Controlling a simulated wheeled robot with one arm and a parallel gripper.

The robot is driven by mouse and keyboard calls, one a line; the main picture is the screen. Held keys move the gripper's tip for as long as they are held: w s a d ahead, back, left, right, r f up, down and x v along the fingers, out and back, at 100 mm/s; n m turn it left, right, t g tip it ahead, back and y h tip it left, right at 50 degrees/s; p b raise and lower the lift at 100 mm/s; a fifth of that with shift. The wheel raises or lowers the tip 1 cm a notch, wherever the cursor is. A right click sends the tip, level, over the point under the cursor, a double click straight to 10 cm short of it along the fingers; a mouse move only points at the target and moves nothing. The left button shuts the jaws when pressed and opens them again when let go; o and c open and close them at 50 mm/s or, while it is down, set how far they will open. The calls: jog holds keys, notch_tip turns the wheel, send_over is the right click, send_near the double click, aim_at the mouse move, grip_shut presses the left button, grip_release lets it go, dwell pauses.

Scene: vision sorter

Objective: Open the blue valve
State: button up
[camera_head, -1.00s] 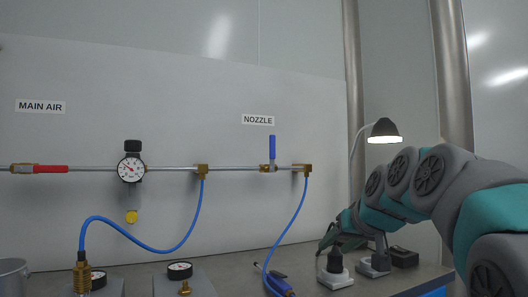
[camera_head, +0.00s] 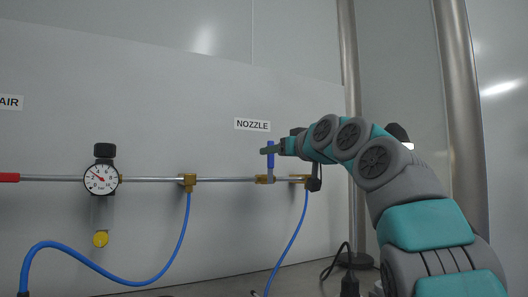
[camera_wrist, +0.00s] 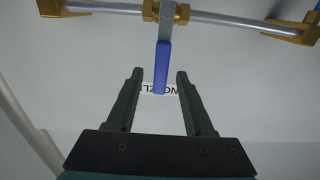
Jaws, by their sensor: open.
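The blue valve handle (camera_head: 271,157) stands upright on the metal air pipe, below the NOZZLE label (camera_head: 252,125). My gripper (camera_head: 268,149) is at the handle's upper part in the head view and partly covers it. In the wrist view my gripper (camera_wrist: 157,77) is open, with its two dark fingers apart. The blue handle (camera_wrist: 161,70) comes in between the fingers from the pipe side, with visible gaps on both sides. The brass valve body (camera_wrist: 166,12) is at the top of the wrist view.
A pressure gauge (camera_head: 101,179) and a red handle (camera_head: 9,177) sit on the pipe to the left. Blue hoses (camera_head: 178,250) hang from brass elbows. A black cable (camera_head: 344,262) and a vertical metal post (camera_head: 459,120) are on the right.

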jog(key=p+x, duration=0.3)
jog(key=x, duration=0.2)
jog(key=shift+r, duration=0.2)
jog(key=shift+w+a+f, duration=0.15)
jog(key=shift+w+a, duration=0.15)
jog(key=shift+c, duration=0.4)
grip_shut()
dwell(0.5)
